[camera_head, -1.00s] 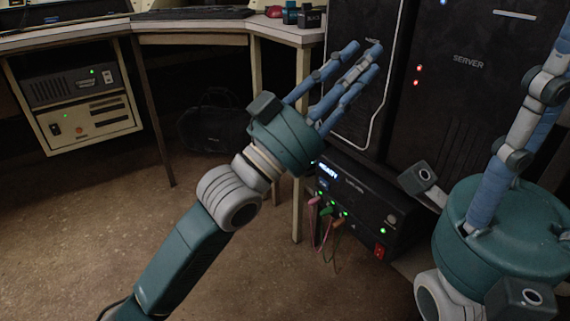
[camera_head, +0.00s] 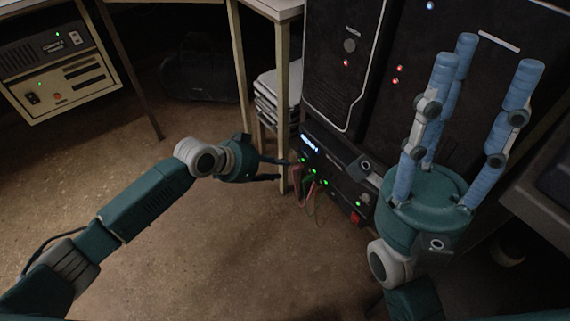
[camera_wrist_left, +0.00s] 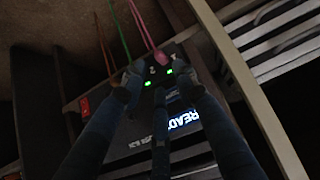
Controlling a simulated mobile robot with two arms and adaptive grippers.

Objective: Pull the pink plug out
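The pink plug (camera_head: 297,168) sits at the left end of the front of a black box (camera_head: 340,190), its pink cable hanging down. In the left wrist view the pink plug (camera_wrist_left: 160,56) lies just beyond the fingertips, between their two sides. My left gripper (camera_head: 284,169) is open and close to the plug, pointing right at the box front; it also shows in the left wrist view (camera_wrist_left: 160,82). I see no finger closed on the plug. My right gripper (camera_head: 490,62) is open and empty, fingers up, in front of the server cabinet.
A green cable (camera_wrist_left: 120,30) and an orange cable (camera_wrist_left: 103,45) run beside the pink one. The box has a lit READY display (camera_wrist_left: 183,120) and a red switch (camera_head: 355,217). A table leg (camera_head: 281,110) stands close to my left gripper. Floor at left is clear.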

